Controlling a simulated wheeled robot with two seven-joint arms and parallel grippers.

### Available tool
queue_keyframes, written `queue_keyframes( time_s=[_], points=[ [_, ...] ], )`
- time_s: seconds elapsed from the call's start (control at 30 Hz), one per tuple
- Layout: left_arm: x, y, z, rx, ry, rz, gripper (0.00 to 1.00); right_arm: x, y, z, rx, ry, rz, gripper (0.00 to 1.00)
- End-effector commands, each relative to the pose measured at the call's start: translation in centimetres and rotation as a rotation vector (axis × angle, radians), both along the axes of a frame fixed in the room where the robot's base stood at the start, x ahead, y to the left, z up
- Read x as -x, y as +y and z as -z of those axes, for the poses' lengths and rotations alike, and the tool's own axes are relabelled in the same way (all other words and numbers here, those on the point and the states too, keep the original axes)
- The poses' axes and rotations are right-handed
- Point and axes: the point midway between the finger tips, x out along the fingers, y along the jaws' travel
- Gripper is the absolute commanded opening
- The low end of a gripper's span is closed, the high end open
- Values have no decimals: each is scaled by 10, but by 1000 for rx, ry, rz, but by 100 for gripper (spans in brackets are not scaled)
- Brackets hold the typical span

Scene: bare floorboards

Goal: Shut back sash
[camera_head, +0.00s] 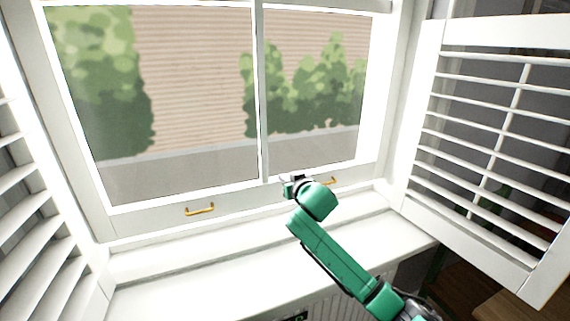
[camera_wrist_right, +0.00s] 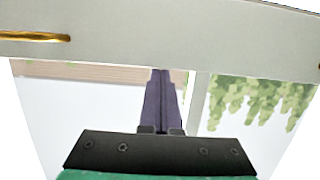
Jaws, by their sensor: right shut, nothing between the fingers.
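The white window sash (camera_head: 150,221) has two panes split by an upright bar (camera_head: 262,95). Its bottom rail carries a left brass handle (camera_head: 200,209) and a right brass handle (camera_head: 331,181). My right gripper (camera_head: 294,180) is at the rail, just left of the right handle, which its wrist partly covers. In the right wrist view, the shut, empty fingers (camera_wrist_right: 162,74) end at the edge of the rail (camera_wrist_right: 180,40), apart from the brass handle (camera_wrist_right: 35,37). I cannot tell whether the fingertips touch the sash or which sash is the back one. My left gripper is not in view.
A slatted white shutter (camera_head: 490,150) stands swung open at the right, and another shutter (camera_head: 35,230) at the left. The white sill (camera_head: 180,298) below is clear. A wooden surface (camera_head: 510,305) shows at the lower right.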

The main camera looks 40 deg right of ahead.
Motion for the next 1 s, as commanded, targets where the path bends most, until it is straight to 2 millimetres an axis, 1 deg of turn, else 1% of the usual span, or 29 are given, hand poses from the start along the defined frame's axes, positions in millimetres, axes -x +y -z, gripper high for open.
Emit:
queue_keyframes(
  time_s=[0.03, 0.1, 0.2, 0.33, 0.47, 0.83, 0.93, 1.0],
  points=[
    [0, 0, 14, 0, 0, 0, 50, 0, 1, 29, -13, 18, 0, 0],
    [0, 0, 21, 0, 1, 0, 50, 0, 1, 44, -10, 18, 0, 0],
    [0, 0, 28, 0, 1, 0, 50, 0, 1, 61, -10, 16, 0, 0],
    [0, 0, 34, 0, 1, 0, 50, 0, 1, 74, -7, 13, 0, 0],
    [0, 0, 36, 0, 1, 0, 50, 0, 0, 79, -6, 13, 0, 0],
    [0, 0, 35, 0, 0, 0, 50, 0, 0, 80, -7, 14, 0, 0],
    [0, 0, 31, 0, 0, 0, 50, 0, 0, 75, -6, 13, 0, 0],
    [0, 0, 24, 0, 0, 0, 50, -1, -1, 68, -6, 12, 0, 0]
  ],
)
